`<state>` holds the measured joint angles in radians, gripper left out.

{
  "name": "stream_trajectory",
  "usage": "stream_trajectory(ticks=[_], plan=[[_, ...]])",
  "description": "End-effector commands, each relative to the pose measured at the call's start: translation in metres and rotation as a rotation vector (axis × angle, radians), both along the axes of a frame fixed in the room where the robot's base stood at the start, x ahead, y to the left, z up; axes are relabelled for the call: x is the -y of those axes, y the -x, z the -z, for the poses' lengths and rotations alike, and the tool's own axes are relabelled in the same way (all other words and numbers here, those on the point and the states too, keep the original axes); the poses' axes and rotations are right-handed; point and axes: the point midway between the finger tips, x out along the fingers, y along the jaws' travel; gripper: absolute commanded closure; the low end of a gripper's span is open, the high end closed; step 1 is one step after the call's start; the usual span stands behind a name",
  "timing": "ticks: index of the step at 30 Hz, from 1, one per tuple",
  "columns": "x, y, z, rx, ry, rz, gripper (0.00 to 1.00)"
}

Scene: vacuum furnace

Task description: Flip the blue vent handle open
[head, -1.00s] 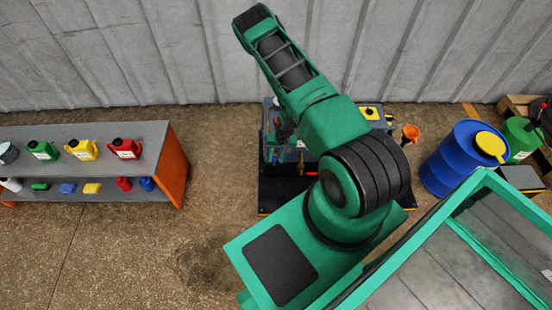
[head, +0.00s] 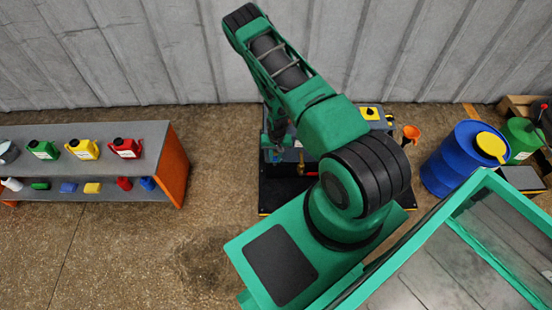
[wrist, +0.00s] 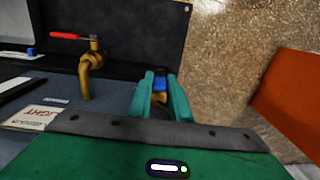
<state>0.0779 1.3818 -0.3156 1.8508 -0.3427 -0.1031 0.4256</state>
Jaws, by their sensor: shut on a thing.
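The blue vent handle (wrist: 160,84) shows between the two green fingers of my gripper (wrist: 161,77) in the wrist view. My gripper is shut on it. A brass-coloured part (wrist: 160,98) shows just below the blue, between the fingers; the rest of the vent is hidden by the fingers and the gripper body. In the head view my gripper (head: 279,138) is at the left side of the furnace unit, and my arm hides much of that unit. How far the handle is turned cannot be told.
A brass tap (wrist: 91,62) with a red lever (wrist: 70,37) stands left of my fingers in the wrist view. An orange-sided shelf (head: 172,165) with bottles and cans is at left. A blue drum (head: 452,160) is at right. Open floor lies between shelf and unit.

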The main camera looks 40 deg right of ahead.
Motion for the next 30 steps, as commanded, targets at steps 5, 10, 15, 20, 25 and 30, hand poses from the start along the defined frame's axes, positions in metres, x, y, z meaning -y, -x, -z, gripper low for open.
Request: stream_trajectory(ticks=[5,10,15,20,25,30], plan=[[-0.003,-0.001,0.000,-0.025,0.036,0.000,1.00],[-0.003,-0.001,0.000,-0.027,0.040,0.001,1.00],[-0.004,-0.002,0.000,-0.026,0.039,0.001,0.73],[-0.003,-0.002,0.000,-0.026,0.039,0.001,0.64],[-0.003,-0.002,-0.001,-0.025,0.040,0.001,0.64],[-0.003,-0.003,-0.011,-0.024,0.039,0.002,0.64]])
